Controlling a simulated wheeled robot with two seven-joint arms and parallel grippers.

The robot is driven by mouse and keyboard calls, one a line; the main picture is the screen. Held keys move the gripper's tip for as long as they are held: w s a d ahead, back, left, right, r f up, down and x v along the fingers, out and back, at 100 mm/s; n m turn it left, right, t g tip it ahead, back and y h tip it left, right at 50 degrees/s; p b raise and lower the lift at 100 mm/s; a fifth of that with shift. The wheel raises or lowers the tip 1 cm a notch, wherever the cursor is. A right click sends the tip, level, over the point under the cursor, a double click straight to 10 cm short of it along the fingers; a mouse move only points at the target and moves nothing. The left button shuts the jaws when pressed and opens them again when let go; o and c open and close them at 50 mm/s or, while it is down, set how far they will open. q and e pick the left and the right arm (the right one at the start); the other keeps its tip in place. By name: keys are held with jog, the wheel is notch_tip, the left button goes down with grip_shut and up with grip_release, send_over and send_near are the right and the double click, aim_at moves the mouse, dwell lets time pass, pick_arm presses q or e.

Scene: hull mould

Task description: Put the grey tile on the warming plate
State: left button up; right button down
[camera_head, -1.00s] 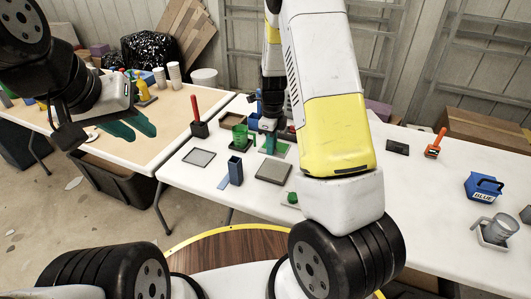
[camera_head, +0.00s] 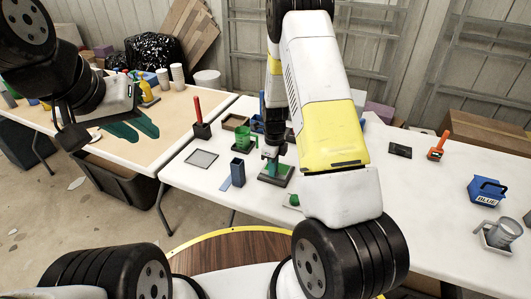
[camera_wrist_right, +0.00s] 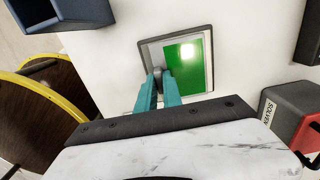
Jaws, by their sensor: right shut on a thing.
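A grey square plate with a dark rim (camera_head: 286,181) lies on the white table, taken to be the warming plate. A green square panel (camera_wrist_right: 191,60) lies over most of it in the right wrist view, leaving a light grey strip bare at the left. My right gripper (camera_wrist_right: 160,82) is at the plate's near left part, its teal fingers shut on a small rounded grey piece (camera_wrist_right: 157,73). I cannot tell how this piece joins the panel. I cannot clearly pick out the grey tile. My left gripper (camera_head: 133,130) is open and empty, far left.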

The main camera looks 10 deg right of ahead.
jog(key=c, duration=1.5)
grip_release()
jog(key=shift+f, duration=0.1)
jog(key=s+r+n+t+y, duration=0.1)
jog(key=s+r+n, duration=0.15)
jog(key=r, duration=0.85)
jog(key=s+r+n, duration=0.1)
jog(key=r+n, duration=0.2)
jog(key=r, duration=0.8)
jog(key=s+a+r+n+t, duration=0.1)
jog(key=s+r+n+t, duration=0.1)
jog(key=s+r+n, duration=0.5)
jog(key=s+a+r+n+t+y, duration=0.1)
jog(key=s+r+n+t, duration=0.2)
jog(key=s+r+n, duration=0.5)
jog(key=s+n, duration=0.5)
jog(key=shift+s+r, duration=0.2)
jog(key=shift+s, duration=0.2)
jog(key=shift+a, duration=0.1)
